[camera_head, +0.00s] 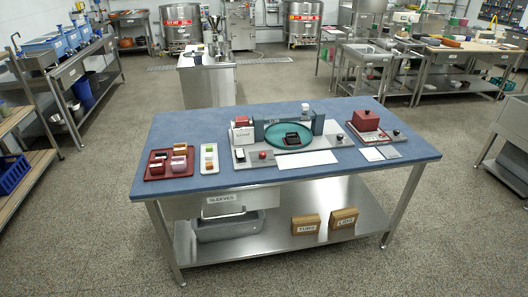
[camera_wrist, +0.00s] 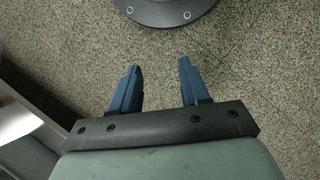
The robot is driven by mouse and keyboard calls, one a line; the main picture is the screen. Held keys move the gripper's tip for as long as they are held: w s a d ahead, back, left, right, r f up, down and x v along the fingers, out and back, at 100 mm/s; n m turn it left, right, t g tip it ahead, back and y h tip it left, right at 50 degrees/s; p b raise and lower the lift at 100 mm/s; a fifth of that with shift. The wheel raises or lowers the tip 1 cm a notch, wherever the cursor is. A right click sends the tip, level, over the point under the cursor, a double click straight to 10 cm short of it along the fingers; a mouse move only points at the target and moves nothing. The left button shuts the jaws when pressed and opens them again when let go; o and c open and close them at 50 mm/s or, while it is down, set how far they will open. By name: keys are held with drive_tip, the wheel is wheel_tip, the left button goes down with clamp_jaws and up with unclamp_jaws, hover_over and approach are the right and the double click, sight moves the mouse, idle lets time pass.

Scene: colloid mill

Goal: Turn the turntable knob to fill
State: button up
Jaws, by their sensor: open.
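The turntable is a green round disc (camera_head: 273,135) on a grey base plate in the middle of the blue-topped table, in the head view. A small dark square holder (camera_head: 292,139) sits on the disc. My gripper (camera_wrist: 158,66) is open and empty in the wrist view, over speckled floor, away from the table items. It does not show in the head view.
The blue tabletop (camera_head: 210,120) also holds a red tray (camera_head: 151,172) of small items, a white strip tray (camera_head: 209,167), a red-and-white box (camera_head: 242,135) and a device with a red block (camera_head: 366,119). The front edge is mostly clear.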

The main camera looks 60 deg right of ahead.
drive_tip(key=shift+o, duration=1.1)
drive_tip(key=w+r+t, duration=0.2)
drive_tip(key=w+r, duration=0.1)
drive_tip(key=w, duration=0.7)
drive_tip(key=w+d+r+t+h, duration=0.1)
drive_tip(key=w+r, duration=0.3)
drive_tip(key=w, duration=0.6)
drive_tip(key=shift+t, duration=0.5)
drive_tip(key=w+d+r+m+t+h, duration=0.25)
drive_tip(key=w+r+t, duration=0.45)
drive_tip(key=w+r, duration=2.1)
drive_tip(key=w+d+r, duration=0.4)
drive_tip(key=d+r, duration=0.5)
drive_tip(key=r, duration=0.5)
drive_tip(key=s+d+r, duration=0.2)
drive_tip(key=d+r, duration=0.3)
drive_tip(key=d, duration=0.6)
drive_tip(key=n+g+y, duration=0.2)
drive_tip(key=n+y, duration=0.1)
drive_tip(key=y, duration=0.2)
approach(263, 153)
drive_tip(key=shift+h, duration=0.25)
drive_tip(key=x, duration=0.8)
drive_tip(key=shift+w+a+f, duration=0.1)
drive_tip(key=shift+a+f, duration=0.1)
